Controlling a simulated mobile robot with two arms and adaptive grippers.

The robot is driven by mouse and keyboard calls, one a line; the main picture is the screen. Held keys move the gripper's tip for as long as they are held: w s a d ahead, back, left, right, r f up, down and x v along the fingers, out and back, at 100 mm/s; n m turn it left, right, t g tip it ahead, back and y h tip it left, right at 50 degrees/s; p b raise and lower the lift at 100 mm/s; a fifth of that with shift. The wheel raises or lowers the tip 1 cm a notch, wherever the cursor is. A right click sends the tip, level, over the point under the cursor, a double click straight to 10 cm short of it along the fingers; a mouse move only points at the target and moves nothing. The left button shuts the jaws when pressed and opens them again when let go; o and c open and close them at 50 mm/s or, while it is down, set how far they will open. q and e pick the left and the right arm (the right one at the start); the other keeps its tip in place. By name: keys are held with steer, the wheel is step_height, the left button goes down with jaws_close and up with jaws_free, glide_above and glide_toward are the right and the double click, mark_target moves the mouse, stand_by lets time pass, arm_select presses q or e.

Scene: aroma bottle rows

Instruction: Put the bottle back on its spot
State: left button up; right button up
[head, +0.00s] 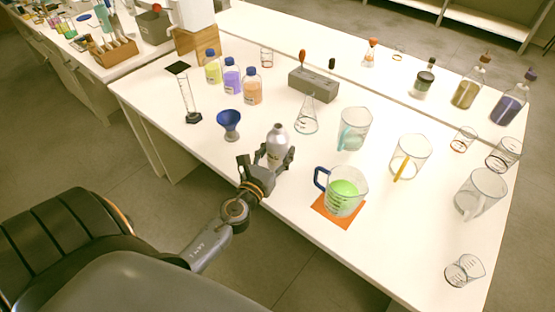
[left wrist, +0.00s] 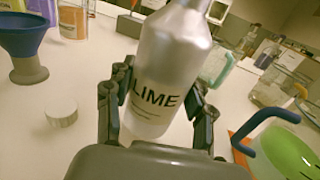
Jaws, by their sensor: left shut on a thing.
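My left gripper (head: 266,168) is shut on a silver bottle (head: 277,142) near the front edge of the table. In the left wrist view the bottle (left wrist: 172,70) stands between both fingers, with the word LIME facing me. It is close to upright; whether its base touches the table is hidden. My right gripper is not in view.
A blue funnel-shaped cup (head: 229,123) and a glass cylinder (head: 190,105) stand left of the gripper. A jug of green liquid (head: 343,195) stands on an orange mat (head: 328,214) to the right. A small pale cap (left wrist: 61,116) lies on the table. An Erlenmeyer flask (head: 306,120) stands behind.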

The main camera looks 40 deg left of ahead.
arm_select(q)
steer(key=shift+f+b, duration=0.55)
steer(key=shift+f, duration=0.6)
steer(key=o, duration=1.4)
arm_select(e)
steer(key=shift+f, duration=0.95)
arm_select(q)
steer(key=shift+r, duration=0.15)
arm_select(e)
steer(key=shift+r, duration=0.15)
